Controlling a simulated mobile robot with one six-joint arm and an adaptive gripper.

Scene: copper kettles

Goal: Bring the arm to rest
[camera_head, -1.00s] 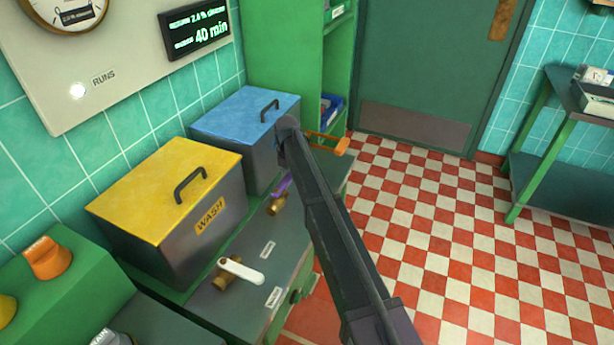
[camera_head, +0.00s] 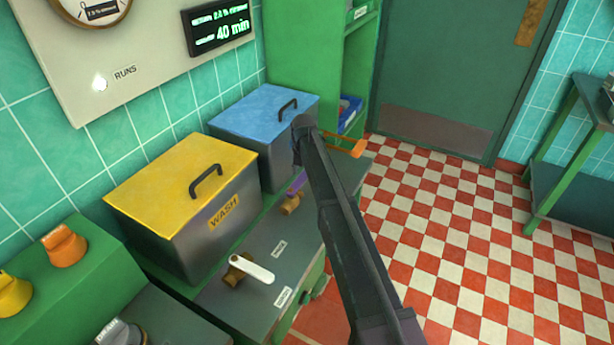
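My dark grey arm (camera_head: 345,225) reaches from the bottom right up to a rounded joint at the middle of the head view. I cannot make out my gripper; it seems hidden behind the arm's far end. An orange bar (camera_head: 345,146) with a wider end sticks out to the right from behind that joint. I cannot tell whether it belongs to the arm or to the place. The joint overlaps the right edge of the blue-lidded tank in the picture.
The blue-lidded tank (camera_head: 264,112) and the yellow-lidded WASH tank (camera_head: 182,182) stand along the tiled wall. In front are a white-lever valve (camera_head: 252,269) and a purple-lever valve (camera_head: 291,205). A green table (camera_head: 570,190) is at right. The checkered floor (camera_head: 460,235) is clear.

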